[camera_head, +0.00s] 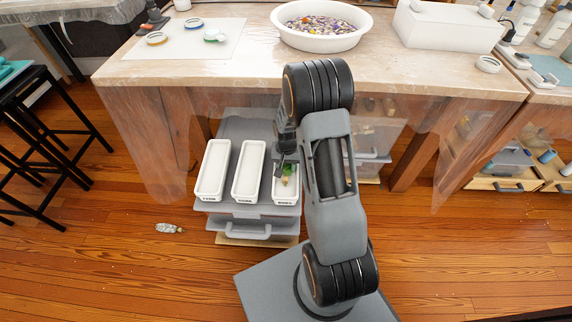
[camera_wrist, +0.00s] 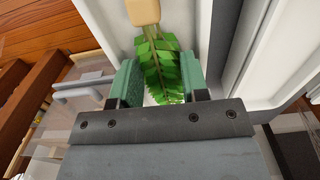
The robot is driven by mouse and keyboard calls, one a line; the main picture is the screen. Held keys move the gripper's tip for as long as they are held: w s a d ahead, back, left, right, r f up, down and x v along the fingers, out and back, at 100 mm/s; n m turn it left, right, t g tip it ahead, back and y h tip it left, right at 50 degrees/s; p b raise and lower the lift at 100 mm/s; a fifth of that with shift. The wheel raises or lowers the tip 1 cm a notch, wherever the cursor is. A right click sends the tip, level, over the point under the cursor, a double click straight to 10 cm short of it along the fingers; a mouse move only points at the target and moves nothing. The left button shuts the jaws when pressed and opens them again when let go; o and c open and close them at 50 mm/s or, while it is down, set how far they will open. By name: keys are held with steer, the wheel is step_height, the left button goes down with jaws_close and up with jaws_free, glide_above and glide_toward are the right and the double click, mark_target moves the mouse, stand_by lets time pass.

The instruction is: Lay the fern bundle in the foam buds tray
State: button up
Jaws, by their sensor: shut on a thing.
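The fern bundle (camera_wrist: 163,62), green leaves with a pale tan base, is between the green pads of my gripper (camera_wrist: 160,85) in the wrist view. My gripper is shut on it. In the head view the bundle (camera_head: 287,171) shows at the rightmost white tray (camera_head: 286,199), just beside my arm. In the wrist view the bundle is over the inside of a white tray (camera_wrist: 202,25), between its walls. I cannot tell whether it touches the tray floor. The tray's front label is too small to read surely. My arm hides part of this tray.
Two more long white trays, a left one (camera_head: 212,172) and a middle one (camera_head: 247,174), stand alongside on a grey drawer unit (camera_head: 240,123). The workbench (camera_head: 236,70) stands behind, with a white basin (camera_head: 321,42) on it. A small object (camera_head: 169,228) lies on the floor at left.

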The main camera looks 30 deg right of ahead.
steer(key=shift+f+b, duration=0.3)
steer(key=shift+f, duration=0.25)
steer(key=o, duration=0.6)
step_height(320, 180, up, 13)
steer(key=p, duration=0.5)
step_height(320, 180, up, 10)
steer(key=n+t, duration=0.1)
steer(key=n, duration=0.1)
glide_above(286, 165)
steer(key=s+a, duration=0.5)
steer(key=s+a+r+n, duration=0.1)
steer(key=s, duration=0.2)
steer(key=s+a+r+n+t, duration=0.1)
steer(key=s+a+r, duration=0.1)
steer(key=s, duration=0.2)
steer(key=s+a+r+n, duration=0.1)
steer(key=s+r, duration=0.1)
steer(key=s, duration=0.2)
steer(key=shift+a+r+n+t, duration=0.2)
steer(key=shift+r+n+t, duration=0.05)
steer(key=shift+n+t, duration=0.15)
